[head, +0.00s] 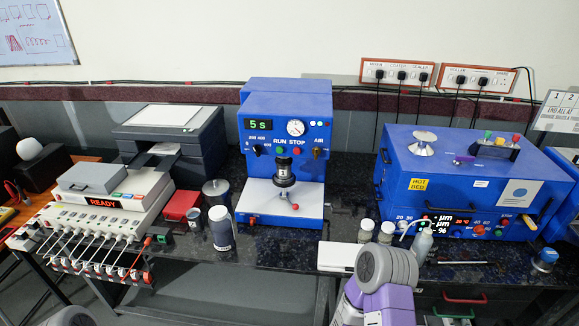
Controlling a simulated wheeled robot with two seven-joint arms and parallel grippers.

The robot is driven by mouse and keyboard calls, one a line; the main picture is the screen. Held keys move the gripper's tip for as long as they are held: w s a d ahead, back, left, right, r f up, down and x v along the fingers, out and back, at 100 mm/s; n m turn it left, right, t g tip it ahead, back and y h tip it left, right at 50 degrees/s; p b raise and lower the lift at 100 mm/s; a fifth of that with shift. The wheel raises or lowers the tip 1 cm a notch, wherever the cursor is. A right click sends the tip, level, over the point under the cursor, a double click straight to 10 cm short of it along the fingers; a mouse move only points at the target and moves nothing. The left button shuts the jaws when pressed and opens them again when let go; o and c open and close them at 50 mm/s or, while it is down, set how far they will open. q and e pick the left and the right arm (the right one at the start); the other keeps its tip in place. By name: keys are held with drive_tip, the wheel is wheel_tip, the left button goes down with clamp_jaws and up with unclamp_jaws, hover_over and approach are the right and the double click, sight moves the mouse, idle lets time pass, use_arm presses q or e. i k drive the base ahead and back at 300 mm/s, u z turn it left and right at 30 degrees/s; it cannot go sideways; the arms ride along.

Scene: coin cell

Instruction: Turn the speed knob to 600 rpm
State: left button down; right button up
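The blue machine (285,95) stands at the middle of the bench, with a green "5 S" display and a round gauge. On its front panel a small dark knob (257,150) sits below a scale that seems to read 200, 400, 600. The pointer direction is too small to read. A green RUN button (281,151) and a red STOP button (297,152) are to its right. My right arm's purple and grey links rise at the lower middle, in front of the bench, apart from the machine. A grey part of my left arm shows at the bottom left edge. Neither gripper's fingers show.
A blue coater (460,180) with knobs and displays fills the right of the bench. A battery tester (105,212) reading READY, a printer (170,135) and a dark jar (221,228) stand left. Small bottles (387,232) and a white box (338,257) lie near my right arm.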

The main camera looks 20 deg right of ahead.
sight(256, 147)
drive_tip(key=z, duration=0.4)
drive_tip(key=k, duration=0.85)
drive_tip(key=u, duration=0.65)
drive_tip(key=i, duration=1.45)
drive_tip(key=z, duration=0.4)
